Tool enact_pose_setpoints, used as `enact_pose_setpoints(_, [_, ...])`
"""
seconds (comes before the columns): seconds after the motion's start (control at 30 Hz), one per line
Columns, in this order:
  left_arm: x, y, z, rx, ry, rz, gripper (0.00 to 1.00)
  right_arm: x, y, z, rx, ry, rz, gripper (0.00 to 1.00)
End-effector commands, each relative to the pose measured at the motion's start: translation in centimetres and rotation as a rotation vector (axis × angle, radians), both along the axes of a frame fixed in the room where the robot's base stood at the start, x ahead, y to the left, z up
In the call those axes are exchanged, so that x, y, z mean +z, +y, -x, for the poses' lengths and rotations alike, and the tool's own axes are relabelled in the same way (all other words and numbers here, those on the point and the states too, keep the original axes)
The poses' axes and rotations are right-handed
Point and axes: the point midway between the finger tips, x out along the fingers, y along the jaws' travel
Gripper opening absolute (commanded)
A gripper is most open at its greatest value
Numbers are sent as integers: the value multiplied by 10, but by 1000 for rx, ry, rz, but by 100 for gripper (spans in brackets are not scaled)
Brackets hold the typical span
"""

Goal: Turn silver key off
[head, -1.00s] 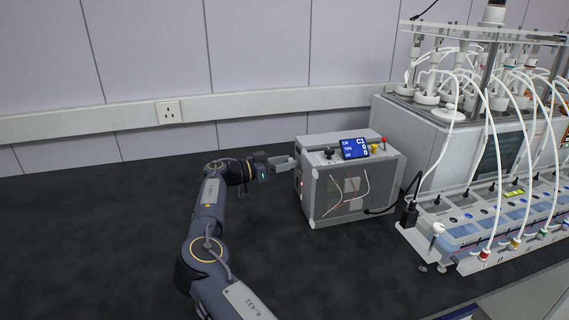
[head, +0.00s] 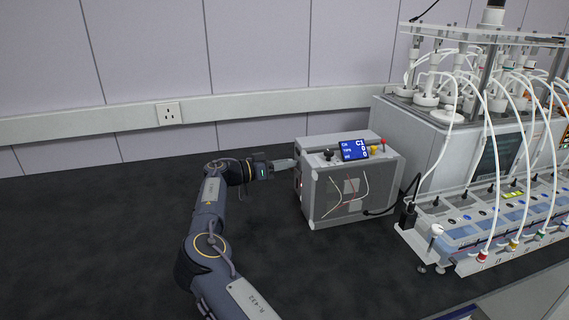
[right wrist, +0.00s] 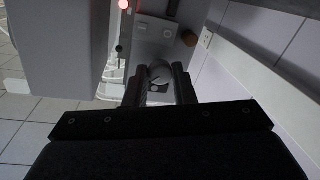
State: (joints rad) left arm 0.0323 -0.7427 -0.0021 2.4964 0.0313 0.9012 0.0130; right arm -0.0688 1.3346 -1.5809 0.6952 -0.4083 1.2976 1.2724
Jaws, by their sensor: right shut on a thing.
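The grey control box (head: 350,190) stands on the dark bench, with a blue display (head: 354,149) on top. My right gripper (head: 293,163) reaches the box's left side from the left, its fingers against that side. In the right wrist view, the fingertips (right wrist: 160,78) close around a small round silver part, the silver key (right wrist: 160,71), on the box face. The fingers hide much of the key, so its exact angle is hard to read. The key cannot be made out in the head view. My left gripper is not in view.
The reactor unit (head: 440,140) with white tubes stands to the right. A wall socket (head: 169,113) is behind. The bench left of my arm is clear.

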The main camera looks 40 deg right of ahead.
Motion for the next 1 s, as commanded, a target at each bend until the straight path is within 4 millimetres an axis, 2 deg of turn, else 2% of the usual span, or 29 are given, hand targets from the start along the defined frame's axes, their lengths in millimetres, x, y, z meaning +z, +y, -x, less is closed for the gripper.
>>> enact_pose_setpoints(0.6, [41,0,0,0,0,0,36,4,-1,-2,3,474,-274,0])
enact_pose_setpoints(1.0, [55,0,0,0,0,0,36,1,-1,-2,2,653,-377,0])
